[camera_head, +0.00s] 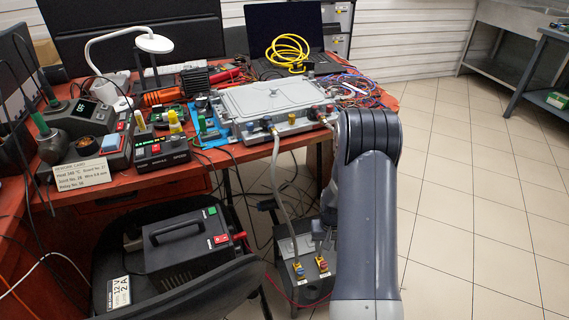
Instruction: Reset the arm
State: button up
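My arm (368,210) reaches up the right of centre, with its dark joint beside the bench's right end. A small grey part (319,233) shows at the arm's left edge, above the pump box; it may be my gripper. The arm hides most of it, and whether it is open or shut does not show. A grey hose (280,185) runs from the front of the flat grey cold plate (275,97) down to the box (303,262) on the floor. A second hose end (329,122) at the plate's right goes behind my arm.
The red workbench (215,155) is crowded with a laptop (285,30), a yellow cable coil (288,52), tools and a soldering station (95,145). A chair (205,290) bears a black power supply (187,243). Open tiled floor (470,220) lies to the right.

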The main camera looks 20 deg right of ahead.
aim_at(324, 264)
notch_tip(324, 264, down, 10)
jog(key=b, duration=0.2)
jog(key=shift+f+b, duration=0.15)
jog(key=shift+b, duration=0.25)
jog(key=shift+n, duration=0.3)
